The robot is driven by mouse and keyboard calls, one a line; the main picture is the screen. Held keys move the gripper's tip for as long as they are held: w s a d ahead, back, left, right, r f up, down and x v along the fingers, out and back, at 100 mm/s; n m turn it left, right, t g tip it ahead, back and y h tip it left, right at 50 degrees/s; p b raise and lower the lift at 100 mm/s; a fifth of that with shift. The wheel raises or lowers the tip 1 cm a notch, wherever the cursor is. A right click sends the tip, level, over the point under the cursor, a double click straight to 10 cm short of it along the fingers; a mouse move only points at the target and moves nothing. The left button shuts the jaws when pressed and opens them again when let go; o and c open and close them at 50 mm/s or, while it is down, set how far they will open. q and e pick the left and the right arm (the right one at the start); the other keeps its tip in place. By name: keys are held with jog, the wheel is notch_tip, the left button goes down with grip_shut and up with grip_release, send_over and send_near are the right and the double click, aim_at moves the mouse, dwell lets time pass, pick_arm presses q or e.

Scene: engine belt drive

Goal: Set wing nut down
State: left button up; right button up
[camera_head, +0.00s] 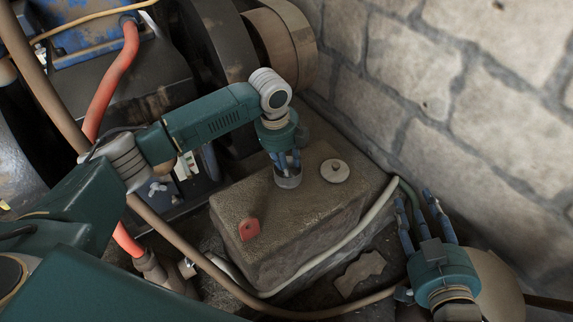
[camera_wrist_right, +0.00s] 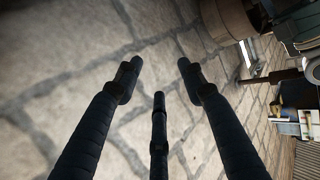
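My left gripper (camera_head: 287,167) points down over the stone block (camera_head: 300,240), its fingers close together. The fingertips are at the rim of a small grey metal cup (camera_head: 289,181) on the block's top. The tips are partly hidden, so I cannot tell whether they hold anything. No wing nut shows clearly at these fingers. A small pale, wing-shaped piece (camera_head: 157,188) shows on the engine side, left of the block; I cannot tell if it is a wing nut. My right gripper (camera_head: 424,198) is apart from the block, at the lower right. Its fingers are spread and empty in the right wrist view (camera_wrist_right: 158,80).
A round pale disc with a knob (camera_head: 335,171) and a red tag (camera_head: 249,229) are on the block. A pale hose (camera_head: 345,247) curves around its right side. The stone wall (camera_head: 480,90) bounds the right. Engine pulleys (camera_head: 270,40) stand behind.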

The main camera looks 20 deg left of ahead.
pick_arm(q)
jog(key=shift+r, duration=0.1)
jog(key=shift+r+p, duration=0.5)
jog(key=shift+p, duration=0.25)
jog(key=shift+r+p, duration=0.4)
jog(key=shift+p, duration=0.15)
jog(key=shift+r+p, duration=0.35)
jog(key=shift+p, duration=0.1)
notch_tip(320, 180, up, 2)
jog(key=p, duration=0.3)
jog(key=shift+r, duration=0.15)
pick_arm(e)
jog(key=s+d+f+g+h, duration=0.1)
jog(key=s+d+f+g, duration=0.1)
jog(key=s+f+g, duration=0.3)
jog(key=s+d+f+g+h, duration=0.1)
jog(key=s+d+f+g, duration=0.15)
jog(key=s, duration=0.45)
jog(key=s+d+f+g+h, duration=0.1)
jog(key=s+d+f+g, duration=0.1)
jog(key=s+f+g, duration=0.4)
pick_arm(q)
notch_tip(320, 180, up, 2)
jog(key=shift+p, duration=1.2)
pick_arm(e)
notch_tip(320, 180, down, 9)
jog(key=t, duration=0.2)
jog(key=shift+w+a+m, duration=0.15)
jog(key=shift+w+m, duration=0.15)
jog(key=shift+w, duration=0.1)
